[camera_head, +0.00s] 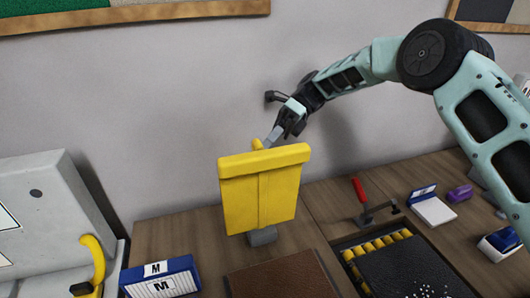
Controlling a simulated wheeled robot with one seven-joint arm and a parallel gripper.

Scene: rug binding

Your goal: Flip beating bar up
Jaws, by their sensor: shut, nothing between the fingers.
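A large yellow panel (260,195) stands upright on a grey foot (262,237) on the wooden bench, with a folded lip along its top. A small yellow knob (257,144) shows just above its top edge. A low bar with a red handle (360,190) is at the back edge of the roller tray. I cannot tell for certain which part is the beating bar. My gripper (271,138) is shut and empty, its tips just above the panel's top edge near the knob. Whether they touch it is unclear.
The roller tray (349,243) holds yellow rollers and a dark, speckled mat (410,268). A brown mat (283,277) and a blue-white box (160,280) lie in front. A grey machine with a yellow handle (97,262) stands left. Small items (432,209) sit right. The wall is close behind.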

